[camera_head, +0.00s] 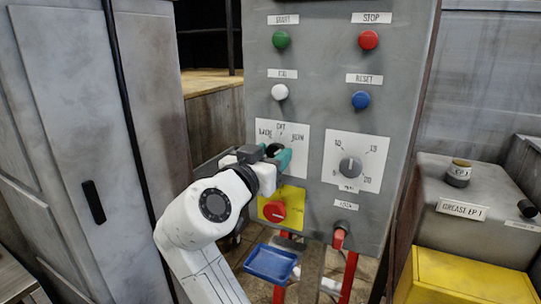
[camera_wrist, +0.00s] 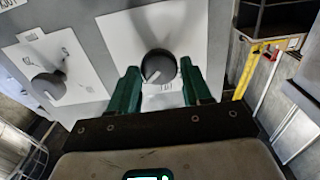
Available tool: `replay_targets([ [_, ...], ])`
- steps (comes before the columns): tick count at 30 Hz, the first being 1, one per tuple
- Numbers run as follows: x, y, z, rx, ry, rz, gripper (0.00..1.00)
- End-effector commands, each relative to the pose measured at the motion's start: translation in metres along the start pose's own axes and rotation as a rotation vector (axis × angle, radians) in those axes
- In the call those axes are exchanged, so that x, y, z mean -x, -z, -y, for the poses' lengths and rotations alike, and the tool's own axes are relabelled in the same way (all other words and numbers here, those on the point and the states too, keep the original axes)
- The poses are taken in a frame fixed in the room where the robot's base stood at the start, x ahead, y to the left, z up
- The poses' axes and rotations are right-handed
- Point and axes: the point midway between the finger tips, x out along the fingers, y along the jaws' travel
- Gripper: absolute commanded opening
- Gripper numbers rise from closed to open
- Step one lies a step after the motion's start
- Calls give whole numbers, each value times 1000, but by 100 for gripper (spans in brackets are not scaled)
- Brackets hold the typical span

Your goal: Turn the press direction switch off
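The press direction switch is a dark round knob (camera_wrist: 158,66) on a white plate (camera_head: 296,137) with OFF at the top centre and a label on each side, too small to read surely. In the head view its knob (camera_head: 273,150) is partly hidden by my gripper (camera_head: 279,156). In the wrist view, where the plate appears upside down, my gripper (camera_wrist: 160,73) has its green fingers apart, one on each side of the knob. I cannot tell whether they touch it. The white pointer mark slants to the lower left, beside the OFF label.
A second dial (camera_head: 350,167) sits right of the switch. A red emergency knob on a yellow plate (camera_head: 284,208) is just below my gripper. Push buttons, including the red stop button (camera_head: 368,40), are above. A blue tray (camera_head: 270,263) is lower down.

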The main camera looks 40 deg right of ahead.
Motion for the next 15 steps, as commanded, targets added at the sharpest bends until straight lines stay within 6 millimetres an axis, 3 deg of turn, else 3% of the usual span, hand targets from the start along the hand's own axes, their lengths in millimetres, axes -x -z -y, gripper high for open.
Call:
replay_targets([
  [10,0,0,0,0,0,0,15],
  [15,0,0,0,7,0,0,14],
])
